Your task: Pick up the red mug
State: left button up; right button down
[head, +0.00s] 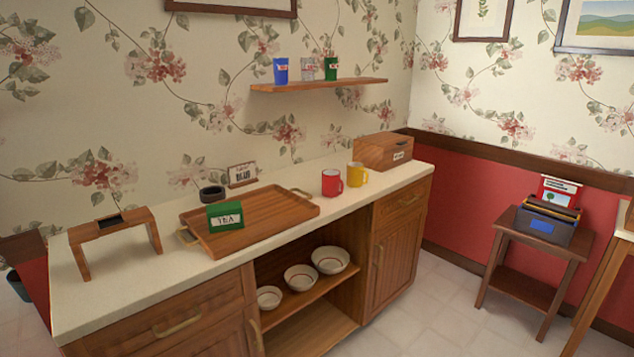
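A red mug (332,183) stands upright on the pale counter (364,198), just right of the wooden tray, with its handle toward the right. A yellow mug (356,175) stands close behind it to the right. Neither of my grippers shows in the head view, and nothing is seen holding the red mug.
A wooden tray (278,222) holds a green tea box (225,216). A wooden box (383,152) stands at the counter's right end, a wooden stand (115,232) at its left. A wall shelf (320,86) with cups hangs above. Bowls (300,278) sit in the open cabinet below.

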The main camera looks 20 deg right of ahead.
aim_at(331, 178)
jog(key=i+l, duration=0.15)
jog(key=l, duration=0.2)
jog(key=i+l+u, duration=0.15)
jog(key=l, duration=0.2)
jog(key=i+l, duration=0.15)
jog(key=l, duration=0.2)
jog(key=i+l+u, duration=0.15)
jog(key=l, duration=0.25)
jog(key=i+l, duration=0.1)
jog(key=l, duration=0.25)
jog(key=i+l, duration=0.15)
jog(key=l, duration=0.2)
jog(key=i+l, duration=0.1)
jog(key=l, duration=0.3)
jog(key=i+l, duration=0.15)
jog(key=l, duration=0.2)
jog(key=i+l+u, duration=0.1)
jog(key=l, duration=0.3)
jog(key=i+l, duration=0.1)
jog(key=l, duration=0.3)
